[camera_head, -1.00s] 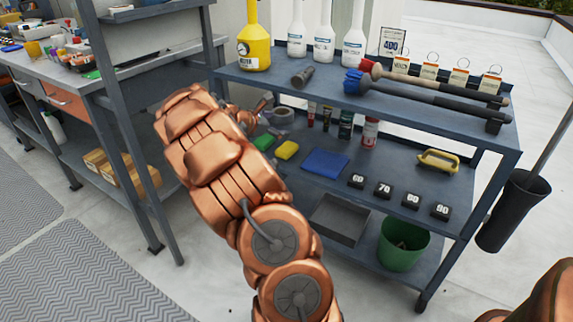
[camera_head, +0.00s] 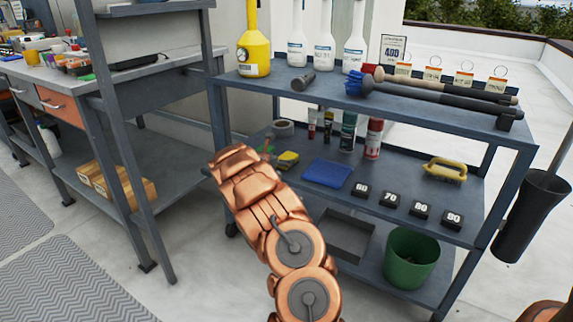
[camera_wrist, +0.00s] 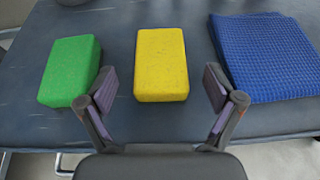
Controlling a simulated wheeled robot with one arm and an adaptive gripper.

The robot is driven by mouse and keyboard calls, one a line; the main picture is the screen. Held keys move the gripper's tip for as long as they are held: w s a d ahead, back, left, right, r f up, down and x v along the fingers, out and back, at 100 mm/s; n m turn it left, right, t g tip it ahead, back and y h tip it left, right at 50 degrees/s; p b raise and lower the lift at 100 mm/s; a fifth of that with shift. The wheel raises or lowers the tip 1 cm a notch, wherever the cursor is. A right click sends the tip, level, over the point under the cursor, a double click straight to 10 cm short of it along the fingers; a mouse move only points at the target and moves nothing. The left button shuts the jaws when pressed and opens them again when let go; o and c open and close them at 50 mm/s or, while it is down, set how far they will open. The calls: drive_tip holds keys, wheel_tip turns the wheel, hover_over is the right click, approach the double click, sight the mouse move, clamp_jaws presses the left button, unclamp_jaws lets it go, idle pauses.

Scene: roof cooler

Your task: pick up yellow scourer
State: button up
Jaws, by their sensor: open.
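The yellow scourer (camera_wrist: 161,62) is a rectangular block lying flat on the middle shelf. In the wrist view it lies ahead of my gripper (camera_wrist: 160,100), roughly centred between the two fingers, with its near edge close to the fingertip line. The fingers are spread wide and hold nothing. In the head view the yellow scourer (camera_head: 288,160) shows just beyond my arm, partly covered by it. My gripper is largely hidden behind my arm there. I cannot tell how high the fingers are above the shelf.
A green scourer (camera_wrist: 70,70) lies left of the yellow one and a folded blue cloth (camera_wrist: 262,55) lies right, with narrow gaps. The upper shelf (camera_head: 330,92) with bottles and brushes hangs over this shelf. Black number blocks (camera_head: 390,200) and a yellow-handled brush (camera_head: 445,170) stand further right.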

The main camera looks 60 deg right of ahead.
sight(287, 157)
drive_tip(key=shift+f+b+x, duration=0.1)
drive_tip(key=shift+b+x, duration=0.35)
drive_tip(key=shift+x, duration=0.75)
drive_tip(key=shift+f+b+x, duration=0.15)
drive_tip(key=shift+b+x, duration=0.3)
drive_tip(key=shift+x, duration=0.75)
drive_tip(key=shift+a, duration=0.1)
drive_tip(key=c, duration=1)
